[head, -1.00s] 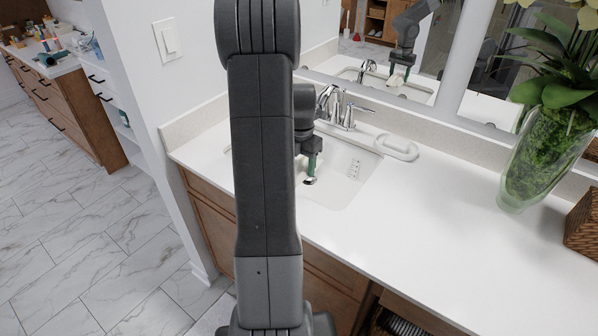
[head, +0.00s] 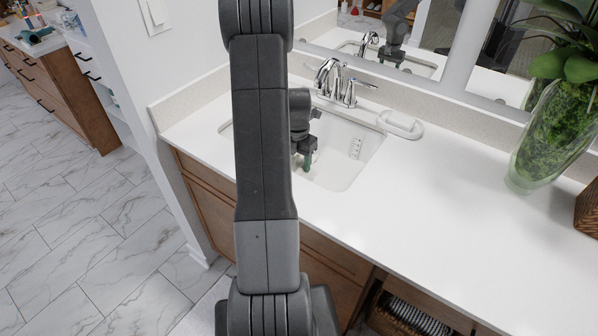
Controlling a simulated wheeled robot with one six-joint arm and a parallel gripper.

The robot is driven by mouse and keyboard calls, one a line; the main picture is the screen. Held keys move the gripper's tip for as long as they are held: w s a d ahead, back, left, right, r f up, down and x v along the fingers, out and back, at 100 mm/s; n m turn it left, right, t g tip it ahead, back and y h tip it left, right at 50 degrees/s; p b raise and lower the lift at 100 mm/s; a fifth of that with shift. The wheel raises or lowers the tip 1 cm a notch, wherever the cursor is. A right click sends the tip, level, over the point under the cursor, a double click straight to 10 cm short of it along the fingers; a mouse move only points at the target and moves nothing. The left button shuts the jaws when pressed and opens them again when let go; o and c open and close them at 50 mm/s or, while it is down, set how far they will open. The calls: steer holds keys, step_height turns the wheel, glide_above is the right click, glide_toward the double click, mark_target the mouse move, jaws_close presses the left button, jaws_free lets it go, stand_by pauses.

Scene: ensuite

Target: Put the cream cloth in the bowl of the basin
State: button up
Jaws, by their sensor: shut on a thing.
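The white basin (head: 345,165) is sunk in the counter, with its bowl partly hidden behind my arm. My gripper (head: 306,163), with green fingertips, points down inside the bowl, low near its floor and left of the middle. It is shut on the cream cloth. The cloth cannot be made out against the white basin now; my arm and gripper hide part of that spot.
A chrome faucet (head: 338,82) stands behind the bowl. A white soap dish (head: 400,124) sits at the basin's back right corner. A glass vase with a plant (head: 550,135) and a wicker basket (head: 588,212) stand at the right. The counter between is clear.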

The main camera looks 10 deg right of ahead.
steer(key=shift+f+p, duration=0.3)
steer(key=shift+f, duration=2.85)
steer(key=shift+f, duration=0.15)
steer(key=o, duration=1.1)
step_height(320, 180, up, 12)
steer(key=shift+r+b, duration=0.2)
steer(key=shift+b, duration=0.2)
